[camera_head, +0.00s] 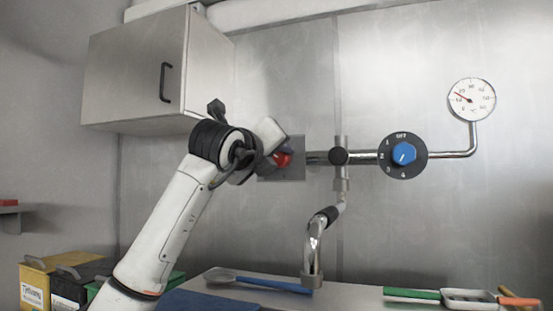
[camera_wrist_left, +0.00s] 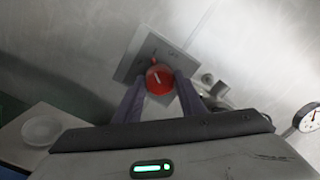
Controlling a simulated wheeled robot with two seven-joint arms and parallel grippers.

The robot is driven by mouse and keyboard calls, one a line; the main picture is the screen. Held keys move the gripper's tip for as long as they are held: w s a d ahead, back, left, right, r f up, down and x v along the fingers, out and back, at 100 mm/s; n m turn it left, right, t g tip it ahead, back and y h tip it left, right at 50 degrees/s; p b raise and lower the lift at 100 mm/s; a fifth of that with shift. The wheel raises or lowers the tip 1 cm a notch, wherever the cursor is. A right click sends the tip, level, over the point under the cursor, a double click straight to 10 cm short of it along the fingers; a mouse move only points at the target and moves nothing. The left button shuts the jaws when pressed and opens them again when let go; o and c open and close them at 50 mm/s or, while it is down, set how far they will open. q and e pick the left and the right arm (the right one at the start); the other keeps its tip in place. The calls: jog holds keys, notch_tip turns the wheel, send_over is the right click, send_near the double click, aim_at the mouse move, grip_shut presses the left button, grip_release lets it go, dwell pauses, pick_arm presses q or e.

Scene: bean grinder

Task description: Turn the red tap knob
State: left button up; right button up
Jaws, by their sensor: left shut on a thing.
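The red tap knob (camera_head: 283,159) sits on a square metal plate (camera_head: 296,172) on the back wall, partly hidden by my left wrist in the head view. In the left wrist view the red knob (camera_wrist_left: 159,80) is round with a white pointer line, and the plate (camera_wrist_left: 140,56) around it looks tilted. My left gripper (camera_wrist_left: 160,92) has one finger on each side of the knob and is shut on it. In the head view the fingers of my left gripper (camera_head: 274,156) are mostly hidden. My right gripper is not in view.
A blue dial knob (camera_head: 404,153) on a black disc and a round gauge (camera_head: 471,99) are to the right along the pipe. A tap spout (camera_head: 315,245) hangs below. A metal cabinet (camera_head: 140,72) hangs upper left. Utensils lie on the counter (camera_head: 345,295).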

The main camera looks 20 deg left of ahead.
pick_arm(q)
jog(key=o, duration=1)
jog(key=shift+o, duration=0.2)
jog(key=shift+s, duration=0.15)
jog(key=s+b, duration=0.1)
jog(key=s, duration=0.9)
jog(key=shift+a+b, duration=0.2)
jog(key=shift+b, duration=0.2)
